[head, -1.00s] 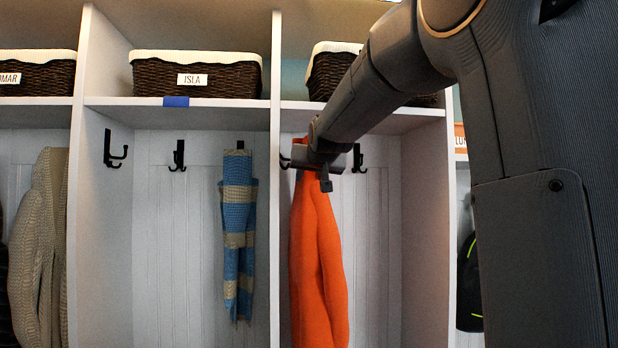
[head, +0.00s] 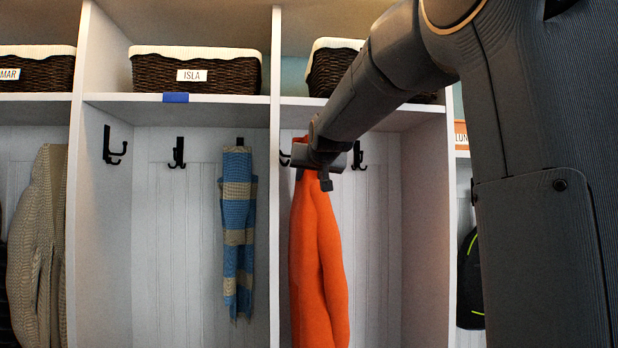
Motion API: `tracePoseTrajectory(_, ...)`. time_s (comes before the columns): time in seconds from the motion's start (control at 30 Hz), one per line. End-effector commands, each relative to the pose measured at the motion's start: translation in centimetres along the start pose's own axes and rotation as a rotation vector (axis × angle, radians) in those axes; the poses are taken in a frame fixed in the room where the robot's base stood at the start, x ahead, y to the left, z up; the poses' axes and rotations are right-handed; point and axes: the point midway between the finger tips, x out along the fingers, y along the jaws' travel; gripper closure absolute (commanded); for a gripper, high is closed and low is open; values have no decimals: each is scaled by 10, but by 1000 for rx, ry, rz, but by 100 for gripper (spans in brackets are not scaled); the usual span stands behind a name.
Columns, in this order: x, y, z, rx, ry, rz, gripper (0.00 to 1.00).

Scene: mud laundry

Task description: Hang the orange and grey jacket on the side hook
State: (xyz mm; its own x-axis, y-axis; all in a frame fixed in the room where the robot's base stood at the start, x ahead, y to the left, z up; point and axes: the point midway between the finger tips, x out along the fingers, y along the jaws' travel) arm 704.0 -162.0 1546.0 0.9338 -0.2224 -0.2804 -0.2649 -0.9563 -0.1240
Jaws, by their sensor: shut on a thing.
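The orange jacket (head: 318,270) hangs down from my gripper (head: 322,172) in the cubby right of the one labelled ISLA. A black hook (head: 285,159) on the left of that cubby is partly hidden behind the gripper. Another black hook (head: 359,156) is just right of the gripper. In the ISLA cubby, one bare side hook (head: 113,146) is on the left wall and a bare back hook (head: 178,153) is beside it.
A blue and tan striped scarf (head: 238,235) hangs in the ISLA cubby. A divider (head: 275,230) separates the two cubbies. A tan knitted garment (head: 40,250) hangs at far left. Wicker baskets (head: 215,76) stand on the shelf above. A dark bag (head: 470,285) is at right.

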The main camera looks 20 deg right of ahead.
Motion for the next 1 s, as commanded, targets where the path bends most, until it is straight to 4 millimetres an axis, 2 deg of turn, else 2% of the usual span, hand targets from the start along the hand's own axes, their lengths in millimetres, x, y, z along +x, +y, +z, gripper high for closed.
tracePoseTrajectory(0.37, -1, 0, -2, -1, 5, -1, 100)
tracePoseTrajectory(1.0, 2, 1, 8, -1, 5, 0, 100)
